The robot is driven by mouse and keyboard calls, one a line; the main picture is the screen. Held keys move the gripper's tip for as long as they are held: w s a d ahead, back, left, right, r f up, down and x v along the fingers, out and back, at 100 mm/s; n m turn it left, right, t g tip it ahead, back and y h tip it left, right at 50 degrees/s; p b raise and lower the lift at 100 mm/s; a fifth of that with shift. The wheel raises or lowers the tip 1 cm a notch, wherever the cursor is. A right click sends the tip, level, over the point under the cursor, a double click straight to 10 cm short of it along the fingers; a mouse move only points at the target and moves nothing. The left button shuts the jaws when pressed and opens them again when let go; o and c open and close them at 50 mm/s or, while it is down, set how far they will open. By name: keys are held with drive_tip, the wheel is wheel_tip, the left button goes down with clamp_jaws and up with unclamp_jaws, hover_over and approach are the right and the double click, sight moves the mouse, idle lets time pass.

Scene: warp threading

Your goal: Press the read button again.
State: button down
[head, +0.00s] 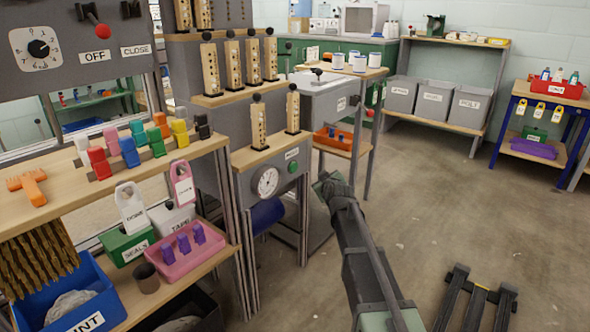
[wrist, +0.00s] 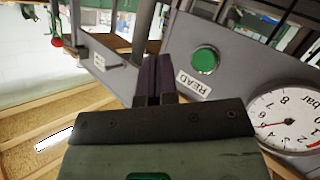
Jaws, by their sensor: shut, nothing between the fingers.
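The green read button (wrist: 205,60) sits on a grey panel, with a white READ label (wrist: 193,84) beside it in the wrist view. It also shows in the head view (head: 292,167), to the right of the round gauge (head: 266,182). The gauge (wrist: 288,119) is partly cut off in the wrist view, where its bar scale and red needle show. My gripper (head: 322,184) is to the right of the panel in the head view. Its dark fingers (wrist: 154,72) are together and empty, to the left of the button in the wrist view and apart from it.
A wooden shelf (head: 262,154) with two upright wooden pieces lies above the panel. A grey-legged stand (head: 345,150) is behind my gripper. The shelf unit at left holds coloured clips, tags and bins. Floor to the right is open, with a dark slatted rack (head: 475,300) low down.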

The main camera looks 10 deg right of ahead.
drive_tip(key=w+a, duration=0.6)
drive_tip(key=shift+w, duration=0.1)
idle(2.0)
drive_tip(key=shift+w+a, duration=0.25)
drive_tip(key=shift+w+a, duration=0.3)
idle(0.8)
drive_tip(key=shift+s+d, duration=0.65)
drive_tip(key=shift+s+d, duration=1.7)
drive_tip(key=shift+s, duration=0.1)
